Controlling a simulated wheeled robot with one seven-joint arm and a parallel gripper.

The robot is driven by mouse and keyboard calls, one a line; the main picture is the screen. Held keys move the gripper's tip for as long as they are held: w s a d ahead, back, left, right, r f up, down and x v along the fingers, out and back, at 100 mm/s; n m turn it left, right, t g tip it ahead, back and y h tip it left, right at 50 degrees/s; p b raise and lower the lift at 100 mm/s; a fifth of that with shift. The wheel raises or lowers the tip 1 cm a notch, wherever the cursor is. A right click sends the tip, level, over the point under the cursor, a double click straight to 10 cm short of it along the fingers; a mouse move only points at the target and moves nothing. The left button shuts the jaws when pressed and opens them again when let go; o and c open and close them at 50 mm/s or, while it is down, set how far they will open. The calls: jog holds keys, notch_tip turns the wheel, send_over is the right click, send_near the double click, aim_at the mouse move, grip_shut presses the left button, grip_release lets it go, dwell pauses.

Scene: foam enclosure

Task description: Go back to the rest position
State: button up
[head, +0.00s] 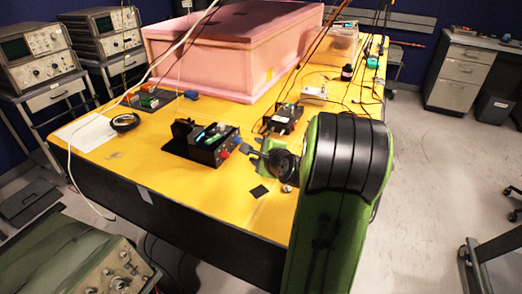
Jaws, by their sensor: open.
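My green and black arm rises in the right half of the head view and reaches over the yellow table (185,190). My gripper (248,154) shows small and dark beyond the arm, partly hidden by it. It is open, and I see nothing held in it. It appears just right of a black box with red knobs (213,148); I cannot tell the gap between them.
A large pink foam box (205,65) stands at the back of the table. Another small black device (284,118), cables and a black coil (125,122) lie on the table. Oscilloscopes (38,55) stand at left. The floor (430,160) at right is largely clear.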

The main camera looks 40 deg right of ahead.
jog(key=shift+v, duration=0.95)
jog(key=s+a+r+n+g+y+p, duration=0.2)
jog(key=a+r+n, duration=0.2)
jog(key=a+n, duration=0.55)
jog(key=s+a+r+n+g+y+p, duration=0.25)
jog(key=a+n, duration=0.45)
jog(key=a, duration=0.6)
jog(key=s+a+r+n+g+p, duration=0.1)
jog(key=s+a+n, duration=0.2)
jog(key=s+n, duration=0.2)
jog(key=s+a+r+n+g+p, duration=0.1)
jog(key=s+a+r+n, duration=0.1)
jog(key=s+n, duration=0.3)
jog(key=s+a, duration=0.1)
jog(key=s, duration=0.3)
jog(key=shift+s+a+r+p, duration=0.2)
jog(key=shift+s+p, duration=0.1)
jog(key=shift+s, duration=0.05)
